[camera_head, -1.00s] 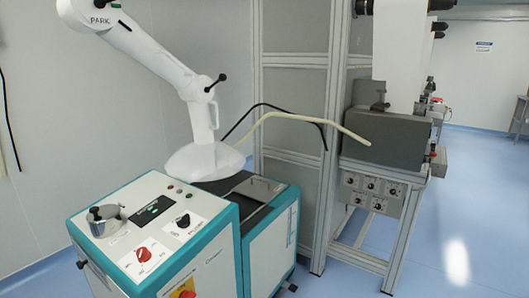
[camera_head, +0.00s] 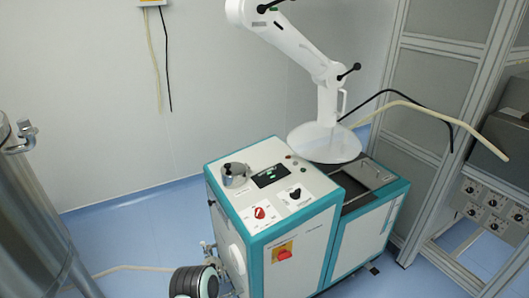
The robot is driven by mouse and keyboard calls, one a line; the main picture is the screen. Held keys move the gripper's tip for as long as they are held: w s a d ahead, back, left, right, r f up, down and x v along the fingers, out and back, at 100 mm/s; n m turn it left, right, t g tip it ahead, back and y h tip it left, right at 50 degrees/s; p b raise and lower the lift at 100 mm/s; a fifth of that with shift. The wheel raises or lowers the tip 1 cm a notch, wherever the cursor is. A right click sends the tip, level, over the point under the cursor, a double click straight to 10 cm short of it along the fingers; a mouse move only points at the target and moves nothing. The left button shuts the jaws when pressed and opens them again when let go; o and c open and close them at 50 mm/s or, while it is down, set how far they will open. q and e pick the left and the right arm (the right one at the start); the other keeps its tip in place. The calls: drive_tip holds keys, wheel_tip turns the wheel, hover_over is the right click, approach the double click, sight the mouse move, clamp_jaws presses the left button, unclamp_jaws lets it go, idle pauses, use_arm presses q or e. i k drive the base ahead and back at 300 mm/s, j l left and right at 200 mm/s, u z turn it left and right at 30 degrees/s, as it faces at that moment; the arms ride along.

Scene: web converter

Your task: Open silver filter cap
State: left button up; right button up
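A silver round lidded canister (camera_head: 236,176) with a dark knob on top sits at the back left corner of the top panel of the white and teal machine (camera_head: 262,205). It looks like the silver filter cap, and its lid appears seated.
The machine's panel has a red knob (camera_head: 260,213), a black knob (camera_head: 295,193) and a dark display (camera_head: 271,176). A white extraction arm (camera_head: 320,90) hangs over its right part. A large steel tank (camera_head: 35,220) stands at left. Floor between them is partly clear.

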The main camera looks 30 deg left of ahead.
sight(233, 170)
drive_tip(key=i+j, duration=0.1)
drive_tip(key=j, duration=0.4)
drive_tip(key=i+j, duration=0.1)
drive_tip(key=j, duration=0.9)
drive_tip(key=i+j, duration=0.15)
drive_tip(key=j, duration=0.3)
drive_tip(key=i+j, duration=0.1)
drive_tip(key=j, duration=0.4)
drive_tip(key=i+j, duration=0.1)
drive_tip(key=j, duration=0.4)
